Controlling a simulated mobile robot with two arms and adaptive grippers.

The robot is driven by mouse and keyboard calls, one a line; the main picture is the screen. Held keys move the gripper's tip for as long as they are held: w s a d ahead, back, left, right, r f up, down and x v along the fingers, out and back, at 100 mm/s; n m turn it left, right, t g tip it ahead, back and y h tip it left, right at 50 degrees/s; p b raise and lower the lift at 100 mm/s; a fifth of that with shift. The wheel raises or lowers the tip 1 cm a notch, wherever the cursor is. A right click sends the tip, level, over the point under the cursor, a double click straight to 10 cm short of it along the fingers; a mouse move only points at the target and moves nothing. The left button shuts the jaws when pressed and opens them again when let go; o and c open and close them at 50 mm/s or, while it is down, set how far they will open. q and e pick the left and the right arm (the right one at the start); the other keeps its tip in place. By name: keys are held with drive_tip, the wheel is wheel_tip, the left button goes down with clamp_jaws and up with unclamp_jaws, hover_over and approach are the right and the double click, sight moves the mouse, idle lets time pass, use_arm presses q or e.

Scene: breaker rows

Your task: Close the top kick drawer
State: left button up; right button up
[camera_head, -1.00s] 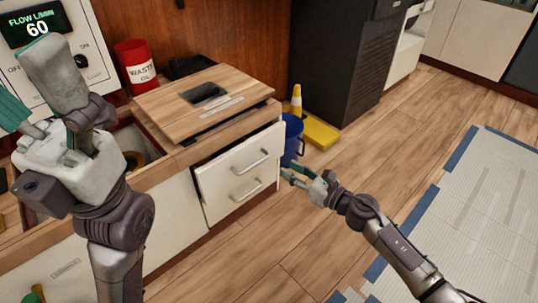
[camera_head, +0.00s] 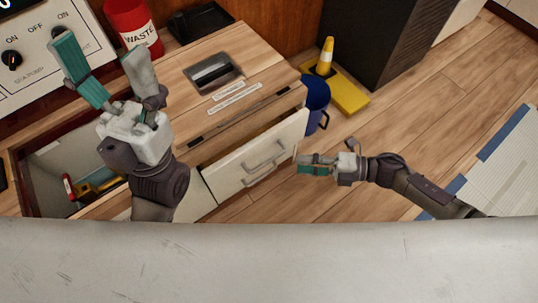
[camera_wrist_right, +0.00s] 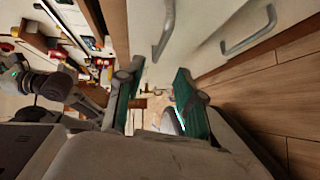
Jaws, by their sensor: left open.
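The top kick drawer (camera_head: 232,168) is a white front in the wooden cabinet, standing out a little with a dark gap behind its upper edge. Two grey bar handles show on the white fronts, one above the other; they also show in the right wrist view as a nearer handle (camera_wrist_right: 165,28) and another handle (camera_wrist_right: 250,32). My right gripper (camera_head: 303,165) is just right of the drawer front's right end, with a gap between its fingers (camera_wrist_right: 158,78) and nothing held. Whether it touches the front cannot be told. My left gripper (camera_head: 103,72) is open and empty above the counter.
A wooden countertop (camera_head: 250,60) with a grey inset covers the cabinet. A blue bin (camera_head: 316,98) and a yellow cone (camera_head: 326,55) stand behind the drawer's right end. A red waste can (camera_head: 132,25) stands at the back. Wooden floor (camera_head: 400,120) is clear to the right.

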sight(269, 160)
drive_tip(key=a, duration=0.3)
drive_tip(key=w+a+f+b, duration=0.1)
drive_tip(key=a, duration=0.2)
drive_tip(key=a+b, duration=0.1)
drive_tip(key=a, duration=0.3)
drive_tip(key=shift+w+f, duration=0.2)
drive_tip(key=shift+w, duration=0.15)
clamp_jaws()
